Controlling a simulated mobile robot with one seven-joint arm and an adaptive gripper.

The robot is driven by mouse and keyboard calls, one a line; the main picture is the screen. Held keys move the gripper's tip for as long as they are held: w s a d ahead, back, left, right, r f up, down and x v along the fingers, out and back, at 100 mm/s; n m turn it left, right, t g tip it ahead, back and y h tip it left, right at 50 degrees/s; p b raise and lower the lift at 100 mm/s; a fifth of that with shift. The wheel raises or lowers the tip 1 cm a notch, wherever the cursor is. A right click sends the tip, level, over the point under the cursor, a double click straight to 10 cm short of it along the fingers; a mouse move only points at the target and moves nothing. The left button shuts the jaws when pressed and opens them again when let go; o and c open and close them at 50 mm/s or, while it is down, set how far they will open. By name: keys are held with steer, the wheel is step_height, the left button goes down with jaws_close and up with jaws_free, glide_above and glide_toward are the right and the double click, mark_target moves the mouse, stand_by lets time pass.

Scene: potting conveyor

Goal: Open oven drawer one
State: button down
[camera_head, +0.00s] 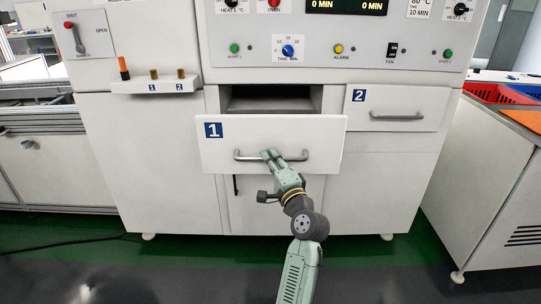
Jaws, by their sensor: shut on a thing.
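Oven drawer one (290,132) is a white drawer front with a blue "1" label (213,130). It stands pulled out from the oven, and a dark opening (272,99) shows behind and above it. Its grey bar handle (245,157) runs across the lower middle of the front. My gripper (270,155) is shut on the handle near its middle, coming from below. The fingers hide part of the bar.
Drawer two (399,104), with its own handle (397,117), is shut to the right. The oven's control panel (340,35) is above. A white cabinet (490,170) with red and blue bins (500,92) stands right. A conveyor frame (35,120) stands left. Green and dark floor is clear in front.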

steer(key=shift+s, duration=0.95)
steer(key=c, duration=1.7)
jaws_free()
steer(key=shift+o, duration=0.2)
steer(key=v, duration=1.2)
